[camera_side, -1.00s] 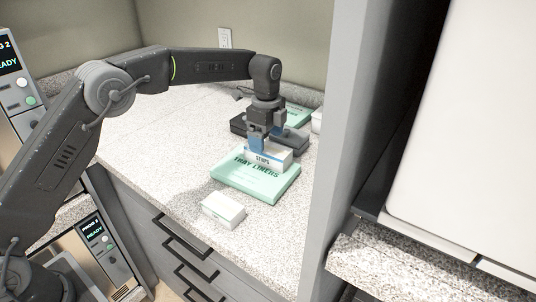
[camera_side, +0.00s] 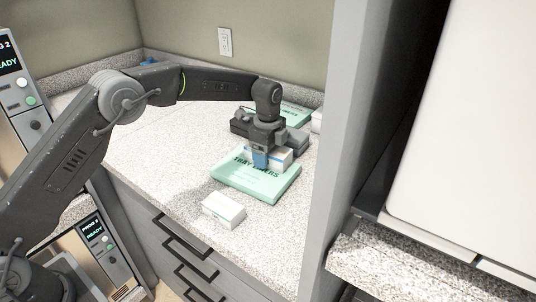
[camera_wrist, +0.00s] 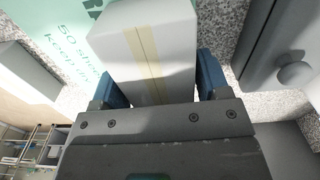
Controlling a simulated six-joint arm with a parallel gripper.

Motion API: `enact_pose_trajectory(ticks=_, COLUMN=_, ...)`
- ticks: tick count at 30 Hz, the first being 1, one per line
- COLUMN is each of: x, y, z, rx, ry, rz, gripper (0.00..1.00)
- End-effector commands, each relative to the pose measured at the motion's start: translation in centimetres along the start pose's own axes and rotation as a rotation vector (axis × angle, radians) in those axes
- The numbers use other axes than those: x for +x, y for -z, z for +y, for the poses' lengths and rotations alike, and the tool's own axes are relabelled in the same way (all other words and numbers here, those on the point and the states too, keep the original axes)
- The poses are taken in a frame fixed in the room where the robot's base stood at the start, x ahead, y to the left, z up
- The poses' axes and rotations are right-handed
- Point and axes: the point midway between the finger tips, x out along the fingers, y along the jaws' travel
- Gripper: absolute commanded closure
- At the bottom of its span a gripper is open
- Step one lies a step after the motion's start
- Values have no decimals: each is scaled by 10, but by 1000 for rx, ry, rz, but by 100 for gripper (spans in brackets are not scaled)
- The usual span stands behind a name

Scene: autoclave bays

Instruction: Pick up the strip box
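The strip box (camera_side: 281,159) is a white carton with blue trim, lying on the mint-green tray liners box (camera_side: 262,187). Its lettering is mostly hidden behind my gripper in the side view. In the wrist view the strip box (camera_wrist: 150,48) shows a tan tape band and reaches in between my two blue fingers. My gripper (camera_side: 260,160) is lowered over the box, one finger on each side of it. The fingers look open around the box with little gap; whether they touch it is not clear. My gripper also shows in the wrist view (camera_wrist: 163,84).
A small white box (camera_side: 223,209) lies near the counter's front edge. Dark grey items (camera_side: 297,138) and another green box (camera_side: 297,115) lie behind my gripper. A grey panel (camera_side: 338,150) stands on the right. The counter to the left (camera_side: 165,140) is clear.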

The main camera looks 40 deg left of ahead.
Motion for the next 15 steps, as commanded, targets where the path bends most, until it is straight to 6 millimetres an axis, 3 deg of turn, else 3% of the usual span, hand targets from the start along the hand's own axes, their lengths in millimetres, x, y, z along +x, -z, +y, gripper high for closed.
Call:
enact_pose_trajectory(ticks=10, x=0, y=0, z=0, rx=0, ry=0, rz=0, gripper=64)
enact_pose_trajectory(ticks=15, x=-1, y=0, z=0, rx=0, ry=1, rz=0, gripper=66)
